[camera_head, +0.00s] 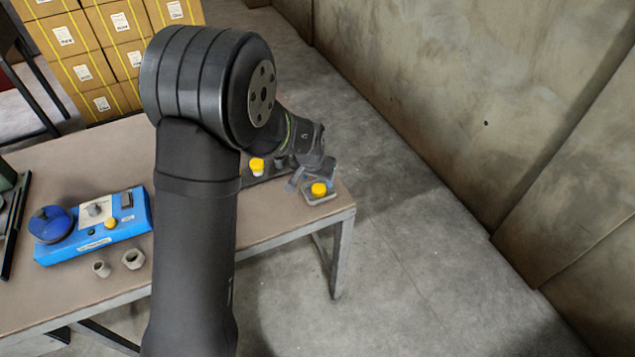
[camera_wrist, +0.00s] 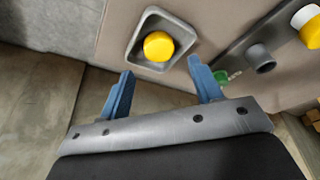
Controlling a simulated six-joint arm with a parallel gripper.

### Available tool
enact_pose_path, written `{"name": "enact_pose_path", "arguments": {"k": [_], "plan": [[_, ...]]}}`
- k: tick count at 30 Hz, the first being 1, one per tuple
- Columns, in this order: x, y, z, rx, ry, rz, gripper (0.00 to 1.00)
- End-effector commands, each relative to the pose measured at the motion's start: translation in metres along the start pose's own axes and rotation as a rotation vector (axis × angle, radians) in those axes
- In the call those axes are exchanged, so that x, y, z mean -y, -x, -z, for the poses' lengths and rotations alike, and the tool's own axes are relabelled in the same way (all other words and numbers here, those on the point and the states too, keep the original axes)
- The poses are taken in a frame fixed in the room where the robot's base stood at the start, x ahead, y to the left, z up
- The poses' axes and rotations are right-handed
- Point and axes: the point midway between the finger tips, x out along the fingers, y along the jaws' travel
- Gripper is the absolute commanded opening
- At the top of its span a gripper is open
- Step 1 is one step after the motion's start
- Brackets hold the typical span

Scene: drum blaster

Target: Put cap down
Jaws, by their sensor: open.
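A yellow cap (camera_head: 319,189) sits in a small grey tray (camera_head: 311,201) at the right end of the table. In the wrist view the cap (camera_wrist: 158,46) lies on the tray's floor, inside the rim of the tray (camera_wrist: 134,50). My gripper (camera_head: 301,180) is at the table's right end, beside the tray. In the wrist view my gripper (camera_wrist: 165,82) has its two blue fingers spread wide with nothing between them. The cap is ahead of the fingertips and apart from them.
A dark rack with another yellow-topped white piece (camera_head: 257,165) stands left of the tray, partly behind my arm. A blue box (camera_head: 95,240) with a knob and buttons is at the table's left. Cartons (camera_head: 70,42) stand behind.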

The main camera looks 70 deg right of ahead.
Motion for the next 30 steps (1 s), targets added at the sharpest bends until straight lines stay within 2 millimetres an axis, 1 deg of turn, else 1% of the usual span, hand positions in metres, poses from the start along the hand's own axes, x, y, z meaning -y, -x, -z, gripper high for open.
{"name": "enact_pose_path", "arguments": {"k": [1, 6, 9, 13, 19, 30], "plan": [[0.0, 0.012, 0.001, -0.004, 0.0, 0.0, 0.59], [0.0, 0.045, 0.001, -0.004, 0.0, 0.0, 0.59], [0.0, 0.062, 0.0, -0.003, 0.0, 0.0, 0.59], [0.0, 0.08, 0.0, -0.003, 0.0, 0.0, 0.59], [0.0, 0.093, 0.0, -0.002, 0.0, 0.0, 0.59], [0.0, 0.093, -0.001, 0.0, 0.0, 0.0, 0.59]]}}
